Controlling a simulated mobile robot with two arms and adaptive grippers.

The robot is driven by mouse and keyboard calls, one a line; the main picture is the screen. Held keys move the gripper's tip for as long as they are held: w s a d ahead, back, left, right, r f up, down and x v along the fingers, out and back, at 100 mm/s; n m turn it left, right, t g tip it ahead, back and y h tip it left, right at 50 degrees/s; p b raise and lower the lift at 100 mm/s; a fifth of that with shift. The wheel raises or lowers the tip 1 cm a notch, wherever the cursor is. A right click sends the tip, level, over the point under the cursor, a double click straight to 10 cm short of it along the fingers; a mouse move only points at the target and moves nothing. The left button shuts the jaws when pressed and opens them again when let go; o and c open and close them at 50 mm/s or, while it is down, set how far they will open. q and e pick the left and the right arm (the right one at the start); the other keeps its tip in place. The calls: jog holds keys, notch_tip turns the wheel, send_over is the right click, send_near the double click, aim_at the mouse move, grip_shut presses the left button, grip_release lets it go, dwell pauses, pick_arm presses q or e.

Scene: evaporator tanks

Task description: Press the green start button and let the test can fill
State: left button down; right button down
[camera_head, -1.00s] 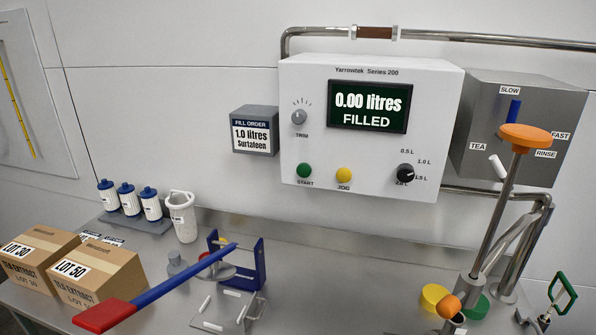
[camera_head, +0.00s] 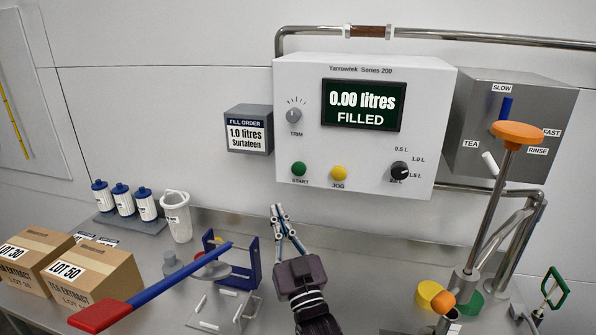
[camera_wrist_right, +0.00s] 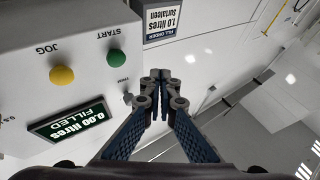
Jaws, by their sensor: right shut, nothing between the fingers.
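The green START button (camera_head: 299,169) sits at the lower left of the white Yarrowtek control box (camera_head: 440,110). It also shows in the wrist view (camera_wrist_right: 116,57). The yellow JOG button (camera_head: 339,173) is to its right. The display (camera_head: 362,105) reads 0.00 litres FILLED. My right gripper (camera_head: 277,209) is shut and empty, below and slightly left of the green button, apart from it. A white jug-like can (camera_head: 177,217) stands at the back of the bench; I cannot tell whether it is the test can. My left gripper is not in view.
A fill order sign (camera_head: 248,136) reads 1.0 litres Surtafeen. A red and blue lever (camera_head: 150,298) reaches across the bench beside cardboard boxes (camera_head: 92,275). A steel post with an orange knob (camera_head: 517,133) stands at the right. The selector dial (camera_head: 399,170) is on the box.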

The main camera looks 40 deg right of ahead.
aim_at(299, 169)
jog(key=r, duration=0.1)
jog(key=s+r+t+h, duration=0.1)
jog(key=r, duration=0.1)
jog(key=d+r+m+h, duration=0.1)
jog(key=r, duration=0.1)
jog(key=shift+s+t, duration=0.2)
jog(key=shift+t, duration=0.2)
jog(key=shift+w+d+f+b, duration=0.1)
jog(key=shift+w+d+b, duration=0.45)
jog(key=shift+w+d, duration=1.05)
jog(key=shift+w+d+b, duration=0.55)
jog(key=shift+w+d, duration=0.75)
jog(key=shift+d, duration=0.45)
jog(key=shift+d, duration=0.1)
jog(key=shift+w+d, duration=0.2)
jog(key=shift+w, duration=0.05)
